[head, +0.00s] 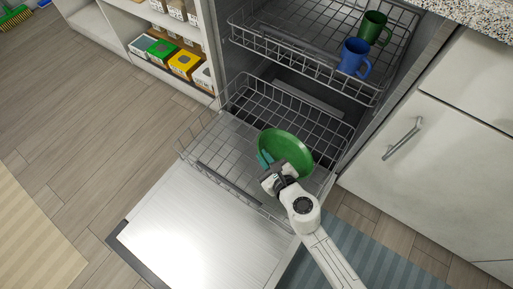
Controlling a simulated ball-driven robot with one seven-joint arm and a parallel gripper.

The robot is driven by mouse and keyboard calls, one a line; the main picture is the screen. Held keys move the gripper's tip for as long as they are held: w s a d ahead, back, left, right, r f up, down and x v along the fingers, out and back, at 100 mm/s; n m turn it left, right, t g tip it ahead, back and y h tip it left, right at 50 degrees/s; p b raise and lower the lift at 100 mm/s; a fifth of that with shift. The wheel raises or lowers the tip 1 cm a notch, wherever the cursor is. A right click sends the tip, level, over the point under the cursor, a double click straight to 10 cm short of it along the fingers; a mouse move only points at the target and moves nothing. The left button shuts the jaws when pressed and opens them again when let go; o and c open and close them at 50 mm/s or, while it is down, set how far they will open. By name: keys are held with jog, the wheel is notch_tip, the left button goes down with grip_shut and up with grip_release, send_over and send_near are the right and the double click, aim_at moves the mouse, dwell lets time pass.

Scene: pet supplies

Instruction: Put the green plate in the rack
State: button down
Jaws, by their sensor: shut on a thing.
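The green plate (287,147) is tilted over the lower dishwasher rack (217,157), in the rack's right half. My gripper (270,172) is shut on the plate's near left edge, with the arm reaching in from the lower right. A teal piece (264,159) shows at the plate's left edge beside the fingers; I cannot tell what it is. I cannot tell whether the plate touches the rack wires. The plate and my gripper hide part of the rack beneath them.
The upper rack (300,55) is pulled out above, with a blue mug (353,57) and a green mug (373,27) at its right. The open dishwasher door (195,235) lies below the lower rack. A cabinet (440,150) stands right. The lower rack's left half is empty.

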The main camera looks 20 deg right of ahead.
jog(key=w+f+b, duration=0.3)
jog(key=w+f, duration=0.1)
jog(key=w+a+f+b, duration=0.1)
jog(key=w+f+b, duration=0.7)
jog(key=shift+a+f, duration=0.1)
jog(key=shift+a, duration=0.05)
jog(key=c, duration=1.2)
grip_release()
jog(key=shift+s, duration=0.1)
jog(key=p+v, duration=0.3)
jog(key=v, duration=0.9)
jog(key=shift+p, duration=0.3)
